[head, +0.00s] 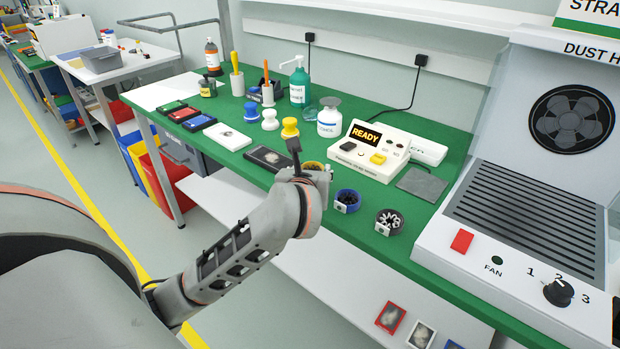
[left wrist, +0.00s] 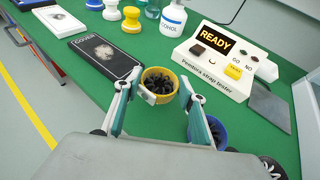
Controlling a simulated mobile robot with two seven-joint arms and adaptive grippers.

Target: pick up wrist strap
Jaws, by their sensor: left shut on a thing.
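Three round wrist straps with black insides show at the front of the green bench (head: 455,130): a yellow one (head: 313,166), a blue one (head: 347,201) and a black one (head: 389,222). My left gripper (left wrist: 158,88) is shut on the yellow strap (left wrist: 160,80), which sits between its two fingers. In the head view my wrist hides most of the left gripper and part of that strap. The blue strap (left wrist: 218,131) is partly behind the right-hand finger in the left wrist view. My right gripper is in neither view.
The strap tester (head: 372,163) reads READY behind the straps. A black-framed pad (head: 268,158) lies left of the yellow strap, with a yellow stamp (head: 290,128) and an alcohol bottle (head: 329,122) behind. A dust hood (head: 530,215) stands right.

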